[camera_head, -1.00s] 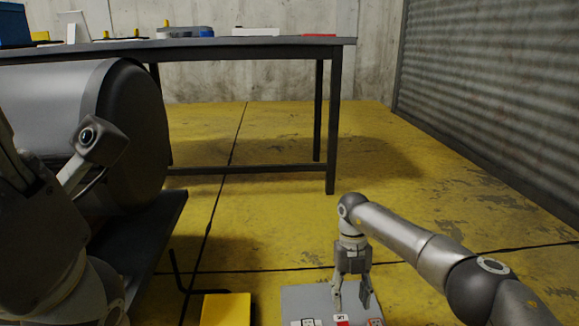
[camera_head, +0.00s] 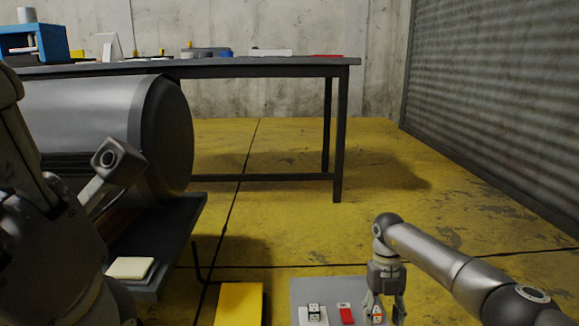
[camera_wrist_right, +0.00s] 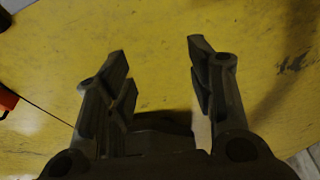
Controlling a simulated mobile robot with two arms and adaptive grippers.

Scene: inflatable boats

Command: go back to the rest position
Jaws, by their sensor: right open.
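My right gripper (camera_head: 384,312) is at the lower right of the head view, pointing down over the right side of a grey tray (camera_head: 328,284). Its fingers are apart with nothing between them. In the right wrist view the open fingers (camera_wrist_right: 157,55) stand over bare yellow floor. My left arm fills the left edge of the head view; its gripper fingers do not show.
The tray bears small white and red pieces. A yellow panel (camera_head: 239,303) lies to its left. A large grey cylinder (camera_head: 140,130) rests on a dark stand with a cream block (camera_head: 130,268). A long table (camera_head: 270,66) stands behind; open floor lies right.

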